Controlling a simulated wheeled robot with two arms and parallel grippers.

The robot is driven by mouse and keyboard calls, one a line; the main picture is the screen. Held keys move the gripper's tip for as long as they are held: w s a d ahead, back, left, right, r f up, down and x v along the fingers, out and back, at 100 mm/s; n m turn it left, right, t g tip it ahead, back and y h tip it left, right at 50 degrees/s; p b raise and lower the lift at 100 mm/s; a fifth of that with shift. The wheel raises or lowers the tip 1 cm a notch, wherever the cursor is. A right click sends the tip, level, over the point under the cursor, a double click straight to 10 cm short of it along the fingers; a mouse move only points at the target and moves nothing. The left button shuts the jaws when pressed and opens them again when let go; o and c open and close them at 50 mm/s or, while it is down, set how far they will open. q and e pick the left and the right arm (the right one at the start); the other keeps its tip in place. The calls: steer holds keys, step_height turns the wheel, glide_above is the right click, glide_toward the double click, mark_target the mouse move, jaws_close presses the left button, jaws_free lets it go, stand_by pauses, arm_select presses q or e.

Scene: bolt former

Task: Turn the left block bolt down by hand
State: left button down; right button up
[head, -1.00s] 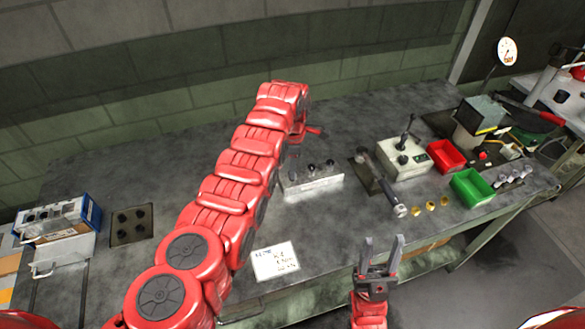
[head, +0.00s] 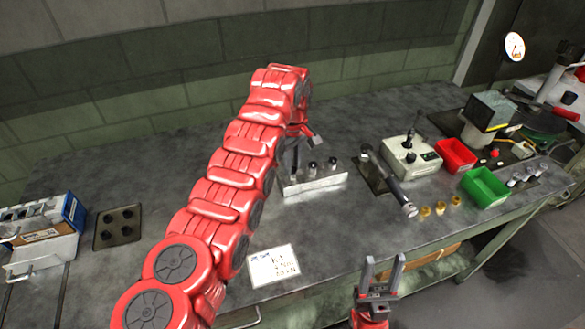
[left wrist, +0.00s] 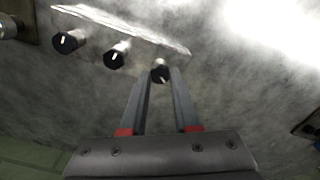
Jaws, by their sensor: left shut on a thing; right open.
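A pale metal block (head: 318,184) stands on the bench with several dark-headed bolts in a row. The left block bolt (left wrist: 160,74) sits at the right end of the row in the left wrist view. My left gripper (left wrist: 158,76) is shut on its black head from above. In the head view my left gripper (head: 294,160) hangs at the block's left end and largely hides that bolt. The middle bolt (head: 312,168) and right bolt (head: 332,163) stand free beside it. My right gripper (head: 382,262) is open and empty, near the bench's front edge.
Right of the block are a dark plate with a grey-handled tool (head: 392,182), a control box (head: 411,158), red (head: 456,155) and green (head: 486,187) bins and brass pieces (head: 440,208). A written card (head: 274,266) lies in front. A dark four-hole plate (head: 118,227) lies left.

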mark_target(293, 169)
arm_select(q)
steer(key=shift+m, duration=0.5)
steer(key=shift+r+b, duration=0.1)
steer(key=shift+b, duration=0.2)
steer(key=shift+w, duration=0.1)
steer(key=c, duration=0.6)
jaws_free()
steer(key=shift+c, duration=0.2)
steer(key=shift+r, duration=0.35)
step_height(293, 169, up, 5)
steer(key=shift+d+f, duration=0.1)
steer(key=shift+f, duration=0.1)
step_height(293, 169, up, 12)
steer(key=p, duration=1.1)
steer(key=shift+p, duration=0.4)
